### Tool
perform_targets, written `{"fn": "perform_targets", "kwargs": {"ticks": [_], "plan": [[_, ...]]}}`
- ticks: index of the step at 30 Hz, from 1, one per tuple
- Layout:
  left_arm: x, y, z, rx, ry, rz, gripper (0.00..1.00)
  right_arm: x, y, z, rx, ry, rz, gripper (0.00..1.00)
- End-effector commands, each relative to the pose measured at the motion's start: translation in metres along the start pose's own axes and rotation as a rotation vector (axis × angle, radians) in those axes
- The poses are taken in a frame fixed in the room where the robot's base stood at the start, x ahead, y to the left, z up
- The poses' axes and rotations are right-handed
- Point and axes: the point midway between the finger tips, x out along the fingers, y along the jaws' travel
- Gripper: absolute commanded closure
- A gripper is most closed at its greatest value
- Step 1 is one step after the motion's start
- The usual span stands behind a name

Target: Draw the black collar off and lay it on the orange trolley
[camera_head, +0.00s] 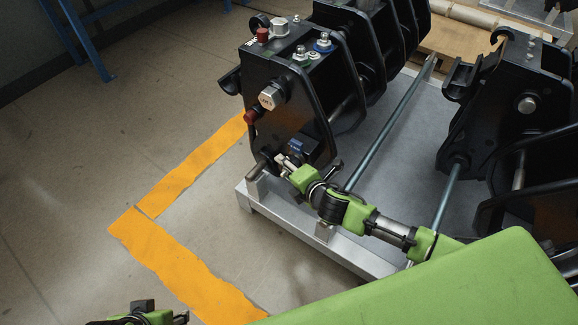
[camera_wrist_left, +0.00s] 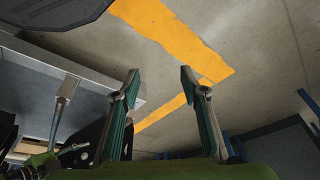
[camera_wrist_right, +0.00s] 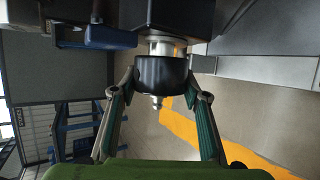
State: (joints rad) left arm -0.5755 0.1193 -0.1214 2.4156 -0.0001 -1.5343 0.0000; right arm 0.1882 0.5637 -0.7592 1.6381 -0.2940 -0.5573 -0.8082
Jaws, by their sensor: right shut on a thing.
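The black collar (camera_wrist_right: 162,76) is a short dark cylinder around a metal stem, with a steel tip poking out of its near end. My right gripper (camera_wrist_right: 161,82) is shut on it, one finger on each side. In the head view this right gripper (camera_head: 282,162) is at the lower front of a black coupler (camera_head: 285,95); the collar is hard to make out there. My left gripper (camera_wrist_left: 159,75) is open and empty above the floor, and only partly shows at the bottom edge of the head view (camera_head: 148,316). No orange trolley shows in any view.
The coupler stands on a grey metal pallet (camera_head: 340,239), with another black coupler (camera_head: 515,95) to its right and long steel rods between. Torn orange tape (camera_head: 180,265) marks the floor. Blue frame legs (camera_head: 88,40) stand at the upper left. The floor at left is clear.

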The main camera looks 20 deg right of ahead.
Motion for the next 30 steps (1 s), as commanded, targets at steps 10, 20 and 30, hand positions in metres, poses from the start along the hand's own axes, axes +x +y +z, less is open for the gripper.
{"fn": "perform_targets", "kwargs": {"ticks": [10,20,30], "plan": [[0.012,0.000,-0.005,0.002,0.008,0.000,0.60,-0.006,-0.001,-0.015,0.002,0.002,-0.003,0.83],[0.022,0.002,-0.005,0.000,0.003,0.003,0.60,-0.011,-0.002,-0.028,0.002,0.003,-0.003,0.83],[0.032,0.003,-0.001,0.001,-0.007,0.006,0.60,-0.016,-0.001,-0.039,0.002,0.002,-0.002,0.83]]}}
